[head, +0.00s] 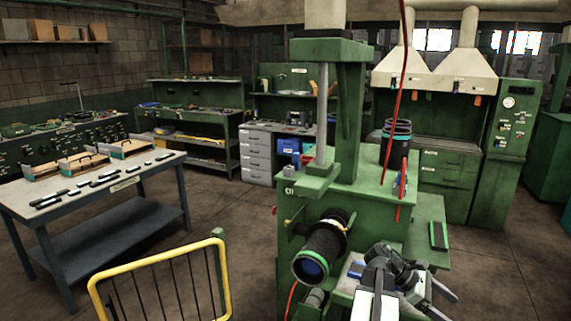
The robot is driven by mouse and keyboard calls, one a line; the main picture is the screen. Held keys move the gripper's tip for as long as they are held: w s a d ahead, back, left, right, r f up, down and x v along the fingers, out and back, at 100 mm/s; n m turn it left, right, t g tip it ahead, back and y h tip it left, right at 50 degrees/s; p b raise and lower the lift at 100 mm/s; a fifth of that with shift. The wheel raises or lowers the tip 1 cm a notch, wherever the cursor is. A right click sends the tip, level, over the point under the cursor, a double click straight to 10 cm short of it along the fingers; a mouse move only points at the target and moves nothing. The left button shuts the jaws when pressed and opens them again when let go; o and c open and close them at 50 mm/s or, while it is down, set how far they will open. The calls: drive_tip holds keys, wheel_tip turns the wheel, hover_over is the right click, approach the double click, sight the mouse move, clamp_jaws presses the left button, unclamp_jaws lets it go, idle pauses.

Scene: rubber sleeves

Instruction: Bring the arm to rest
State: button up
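My arm shows at the lower right of the head view, with a white link and dark joints, folded in front of the green machine (342,205). My gripper (450,308) is at its right end, its two grey fingers spread apart and pointing down to the right. Nothing shows between the fingers, though the lower one runs towards the picture's bottom edge. A black ribbed sleeve (327,240) with a blue inside sits on the machine's front, left of my arm. A black ribbed stack (398,150) stands on the machine's top, behind the arm.
A yellow railing (160,262) stands at the lower left. A grey table (25,205) at left holds wooden trays (85,162) and several dark tools. Red hoses (395,100) hang over the machine. A green shelf (432,215) is close behind my gripper. Open floor lies between table and machine.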

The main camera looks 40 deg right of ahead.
drive_tip(key=w+a+n+h, duration=0.1)
drive_tip(key=w, duration=0.4)
drive_tip(key=w+a+n+t+h, duration=0.1)
drive_tip(key=w+a, duration=0.1)
drive_tip(key=w, duration=0.3)
drive_tip(key=w+a+n+t+h, duration=0.1)
drive_tip(key=w+a, duration=0.1)
drive_tip(key=w, duration=0.3)
drive_tip(key=shift+w+a+f, duration=0.15)
drive_tip(key=shift+w+a, duration=0.1)
drive_tip(key=shift+w, duration=0.15)
drive_tip(key=w+a+f+n+t, duration=0.2)
drive_tip(key=w+a, duration=0.6)
drive_tip(key=w+a+f+n+t, duration=0.1)
drive_tip(key=w+a+f+t, duration=0.15)
drive_tip(key=w+a, duration=0.55)
drive_tip(key=w+a+f+m+t+y, duration=0.1)
drive_tip(key=w+a+f+m+y, duration=0.1)
drive_tip(key=a, duration=1)
drive_tip(key=w+a+f+m+t+y, duration=0.2)
drive_tip(key=w+a+m, duration=0.3)
drive_tip(key=a, duration=0.7)
drive_tip(key=w+a+f+m+t+y, duration=0.2)
drive_tip(key=w+a+f+m+y, duration=0.1)
drive_tip(key=a, duration=0.9)
drive_tip(key=shift+w+a+f+m+y, duration=0.2)
drive_tip(key=shift+a+f+m+y, duration=0.1)
drive_tip(key=shift+m+y, duration=0.15)
drive_tip(key=shift+c, duration=0.3)
